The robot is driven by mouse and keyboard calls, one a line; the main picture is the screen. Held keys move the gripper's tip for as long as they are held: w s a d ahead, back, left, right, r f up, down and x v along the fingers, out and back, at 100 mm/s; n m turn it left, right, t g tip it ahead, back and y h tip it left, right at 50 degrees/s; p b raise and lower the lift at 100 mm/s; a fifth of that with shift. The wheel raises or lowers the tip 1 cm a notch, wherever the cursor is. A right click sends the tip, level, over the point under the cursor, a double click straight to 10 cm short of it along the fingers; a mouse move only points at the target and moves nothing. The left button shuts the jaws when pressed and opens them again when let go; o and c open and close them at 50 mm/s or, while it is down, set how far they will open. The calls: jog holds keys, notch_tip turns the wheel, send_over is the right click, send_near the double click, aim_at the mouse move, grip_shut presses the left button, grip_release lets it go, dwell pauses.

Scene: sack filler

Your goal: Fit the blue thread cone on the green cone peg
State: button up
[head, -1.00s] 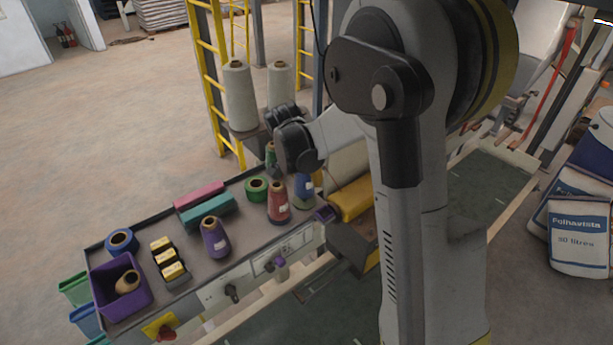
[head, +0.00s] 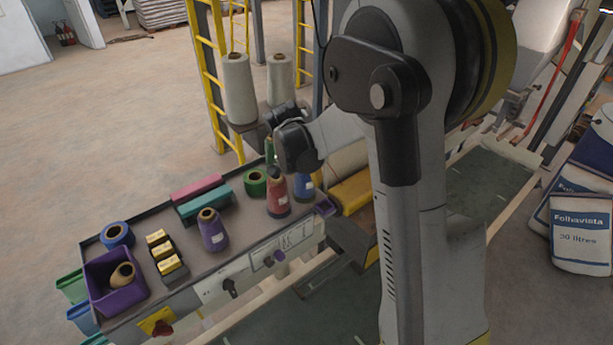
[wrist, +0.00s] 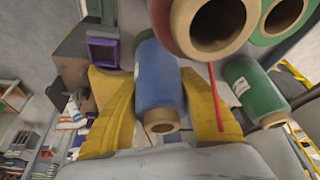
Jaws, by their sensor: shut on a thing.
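The blue thread cone (wrist: 158,80) fills the space between the two yellow fingers of my gripper (wrist: 148,72) in the wrist view, its open tan core end toward the camera. My gripper is shut on it. In the head view the blue cone (head: 303,187) shows at the right end of the tray, beside the red cone, partly hidden by my wrist. I cannot tell whether it touches the tray. A green thread cone (wrist: 256,92) lies to the right in the wrist view; it shows narrowly in the head view (head: 269,150). I cannot make out the green cone peg.
The red cone (head: 277,193) stands close to the blue one, with a green roll (head: 255,182) behind it. The grey tray (head: 190,262) also holds a purple cone (head: 212,231), yellow blocks and a purple bin (head: 103,297). Yellow ladders (head: 212,80) stand behind.

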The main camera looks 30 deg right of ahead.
jog(key=o, duration=1.2)
jog(key=shift+o, duration=0.2)
